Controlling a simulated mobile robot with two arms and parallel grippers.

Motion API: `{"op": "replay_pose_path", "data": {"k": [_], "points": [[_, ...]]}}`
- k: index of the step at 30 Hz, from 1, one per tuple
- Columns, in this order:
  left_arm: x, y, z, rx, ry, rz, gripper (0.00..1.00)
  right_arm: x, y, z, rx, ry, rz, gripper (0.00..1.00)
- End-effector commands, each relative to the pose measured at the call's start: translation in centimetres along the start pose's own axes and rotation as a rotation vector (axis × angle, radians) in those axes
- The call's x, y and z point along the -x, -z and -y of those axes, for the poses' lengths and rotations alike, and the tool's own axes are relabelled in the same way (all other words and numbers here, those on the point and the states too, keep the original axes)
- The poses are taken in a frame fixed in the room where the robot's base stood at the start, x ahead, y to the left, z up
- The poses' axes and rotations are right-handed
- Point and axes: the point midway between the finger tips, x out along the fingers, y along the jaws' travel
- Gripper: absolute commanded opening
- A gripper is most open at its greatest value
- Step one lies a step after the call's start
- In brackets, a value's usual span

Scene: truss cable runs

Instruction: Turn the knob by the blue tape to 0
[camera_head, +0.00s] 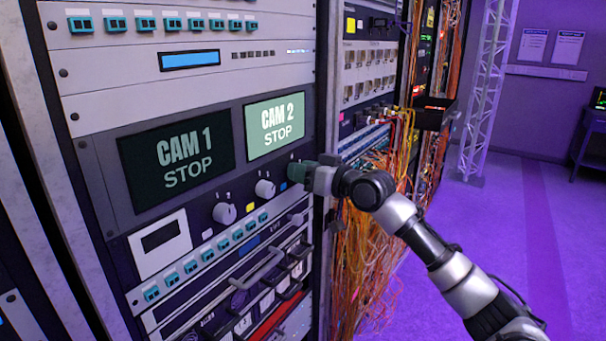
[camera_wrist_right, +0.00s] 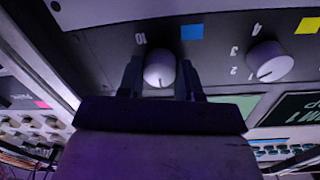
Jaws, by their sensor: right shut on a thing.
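My right gripper (camera_head: 312,176) reaches the rack panel from the right, at the rightmost knob of the row. In the right wrist view, its two dark fingers (camera_wrist_right: 162,78) are shut on a pale round knob (camera_wrist_right: 160,67), one on each side. A blue tape square (camera_wrist_right: 192,32) is stuck on the panel beside this knob. A printed "10" (camera_wrist_right: 140,40) shows near it; the fingers and gripper body hide much of its other scale. I cannot clearly read its pointer. My left gripper is out of view.
A neighbouring knob (camera_head: 265,188) has yellow tape (camera_head: 250,207) by it; another knob (camera_head: 224,213) is farther left. Above are the CAM 1 screen (camera_head: 178,158) and bright CAM 2 screen (camera_head: 275,124), both reading STOP. Loose orange cables (camera_head: 365,245) hang just right of the panel.

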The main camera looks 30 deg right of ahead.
Motion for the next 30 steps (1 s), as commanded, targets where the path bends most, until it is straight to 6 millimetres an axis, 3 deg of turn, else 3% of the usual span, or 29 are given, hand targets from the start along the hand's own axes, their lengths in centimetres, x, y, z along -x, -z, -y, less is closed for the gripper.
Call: {"op": "replay_pose_path", "data": {"k": [15,16,20,30], "points": [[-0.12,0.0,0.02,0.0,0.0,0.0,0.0,-0.05,-0.32,-0.01,0.02,-0.001,0.007,0.11],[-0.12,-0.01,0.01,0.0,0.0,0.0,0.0,-0.04,-0.32,-0.01,0.02,-0.001,0.007,0.38],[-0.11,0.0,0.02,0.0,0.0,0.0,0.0,-0.03,-0.24,-0.01,0.019,-0.001,0.005,0.58],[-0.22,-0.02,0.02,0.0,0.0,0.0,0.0,0.25,-0.16,-0.04,0.019,-0.001,0.002,0.6]]}}
